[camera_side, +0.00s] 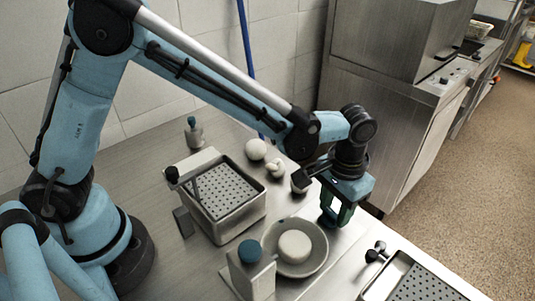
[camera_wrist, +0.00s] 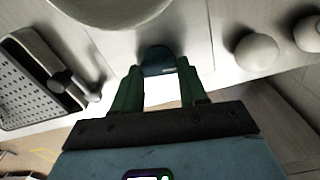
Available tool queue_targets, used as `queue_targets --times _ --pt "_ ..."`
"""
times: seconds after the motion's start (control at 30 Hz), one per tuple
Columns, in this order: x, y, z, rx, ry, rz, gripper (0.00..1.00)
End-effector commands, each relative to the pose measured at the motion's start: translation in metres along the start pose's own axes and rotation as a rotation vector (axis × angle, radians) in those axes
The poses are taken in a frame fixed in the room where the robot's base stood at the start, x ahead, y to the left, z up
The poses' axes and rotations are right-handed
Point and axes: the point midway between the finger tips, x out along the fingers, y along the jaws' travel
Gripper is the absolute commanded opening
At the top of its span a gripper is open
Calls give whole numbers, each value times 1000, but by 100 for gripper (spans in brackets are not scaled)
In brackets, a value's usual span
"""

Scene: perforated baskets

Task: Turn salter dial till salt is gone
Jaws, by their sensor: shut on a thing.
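My gripper (camera_side: 336,221) is past the right side of the grey bowl, near the counter's edge. In the wrist view its green fingers (camera_wrist: 158,85) stand apart, shut on a small blue-grey rounded piece (camera_wrist: 157,60) at their tips. I cannot tell whether this piece is a salter dial. No salt can be made out.
The bowl (camera_side: 320,262) holds a white rounded thing (camera_side: 294,246). A perforated basket (camera_side: 232,224) stands left and another (camera_side: 405,262) stands at the front right. White round things (camera_side: 256,149) lie behind. A small blue-topped item (camera_side: 193,130) stands farther back.

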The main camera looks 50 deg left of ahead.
Motion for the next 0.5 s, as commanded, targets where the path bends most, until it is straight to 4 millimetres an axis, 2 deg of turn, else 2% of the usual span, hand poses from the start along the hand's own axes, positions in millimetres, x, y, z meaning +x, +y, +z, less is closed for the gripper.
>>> queue_targets --times 0.5 --pt "-1 3 0 474 0 0 12"
